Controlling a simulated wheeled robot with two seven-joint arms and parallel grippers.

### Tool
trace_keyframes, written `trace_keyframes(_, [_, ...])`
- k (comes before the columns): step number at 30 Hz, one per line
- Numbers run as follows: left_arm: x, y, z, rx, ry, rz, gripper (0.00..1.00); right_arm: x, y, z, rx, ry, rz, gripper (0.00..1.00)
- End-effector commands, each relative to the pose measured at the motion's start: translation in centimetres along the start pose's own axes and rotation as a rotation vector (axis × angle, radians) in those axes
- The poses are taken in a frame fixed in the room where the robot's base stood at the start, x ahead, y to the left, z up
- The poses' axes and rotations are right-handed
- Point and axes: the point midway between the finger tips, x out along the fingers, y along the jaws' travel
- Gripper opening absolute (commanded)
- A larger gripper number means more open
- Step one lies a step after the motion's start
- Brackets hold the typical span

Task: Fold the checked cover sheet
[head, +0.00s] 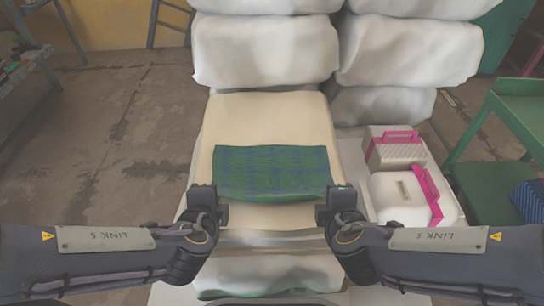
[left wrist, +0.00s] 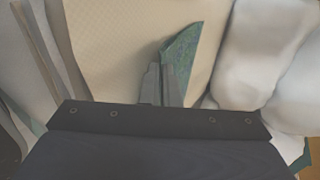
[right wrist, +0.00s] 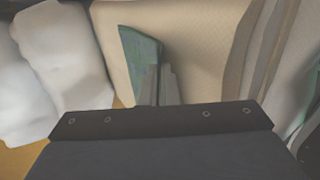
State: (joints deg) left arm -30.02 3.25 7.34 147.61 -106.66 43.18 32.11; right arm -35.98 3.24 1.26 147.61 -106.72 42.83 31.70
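The green and blue checked cover sheet (head: 270,172) is on a cream padded stack (head: 240,115) in the middle of the head view. Its near edge runs between my two grippers and seems slightly raised. My left gripper (head: 221,212) is at its near left corner, with fingers close together on the cloth (left wrist: 184,55) in the left wrist view. My right gripper (head: 322,214) is at the near right corner, with fingers close together on the cloth (right wrist: 138,50) in the right wrist view. The sheet's underside is hidden.
Large white wrapped bundles (head: 265,50) stand behind the stack. Two white cases with pink handles (head: 410,200) (head: 397,152) are to the right. A green cart (head: 515,110) is further right.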

Motion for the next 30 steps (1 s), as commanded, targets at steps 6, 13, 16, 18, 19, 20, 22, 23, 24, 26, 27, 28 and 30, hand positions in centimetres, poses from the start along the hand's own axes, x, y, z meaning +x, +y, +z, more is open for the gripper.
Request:
trace_keyframes(6, [0.0, 0.0, 0.0, 0.000, 0.000, 0.001, 0.25, 0.0, 0.0, 0.0, 0.000, -0.001, -0.001, 0.24])
trace_keyframes(13, [0.0, 0.0, 0.0, 0.000, -0.001, 0.001, 0.40, 0.0, 0.0, 0.0, 0.000, -0.001, -0.001, 0.40])
trace_keyframes(16, [0.0, -0.1, 0.0, -0.001, -0.001, 0.000, 0.40, 0.0, 0.1, 0.0, 0.001, -0.001, -0.001, 0.40])
trace_keyframes(18, [-0.3, -0.3, 0.0, -0.003, -0.001, -0.003, 0.40, -0.3, 0.3, 0.0, 0.004, 0.000, 0.002, 0.40])
trace_keyframes(19, [-0.6, -0.5, 0.0, -0.003, 0.000, -0.004, 0.40, -0.6, 0.5, 0.0, 0.004, 0.000, 0.004, 0.40])
trace_keyframes(20, [-0.9, -0.8, 0.0, -0.005, 0.000, -0.005, 0.40, -0.9, 0.8, 0.0, 0.005, 0.000, 0.005, 0.40])
trace_keyframes(22, [-1.9, -1.4, -0.1, -0.007, 0.003, -0.008, 0.40, -1.9, 1.4, 0.0, 0.008, 0.003, 0.007, 0.40])
trace_keyframes(23, [-2.3, -1.7, 0.0, -0.008, 0.002, -0.008, 0.40, -2.3, 1.7, 0.0, 0.008, 0.002, 0.008, 0.40])
trace_keyframes(24, [-2.9, -2.0, -0.1, -0.007, 0.003, -0.008, 0.40, -2.9, 2.0, 0.0, 0.008, 0.002, 0.007, 0.40])
trace_keyframes(26, [-3.8, -2.3, 0.0, -0.006, 0.001, -0.008, 0.40, -3.8, 2.3, 0.0, 0.007, 0.001, 0.008, 0.40])
trace_keyframes(27, [-4.4, -2.5, 0.0, -0.006, 0.001, -0.009, 0.40, -4.4, 2.5, 0.0, 0.006, 0.002, 0.008, 0.40])
trace_keyframes(28, [-4.9, -2.6, -0.1, -0.005, 0.003, -0.008, 0.40, -4.9, 2.6, 0.0, 0.006, 0.002, 0.008, 0.40])
trace_keyframes(30, [-6.0, -2.9, -0.1, -0.005, 0.002, -0.008, 0.40, -6.0, 2.9, 0.0, 0.005, 0.003, 0.007, 0.40])
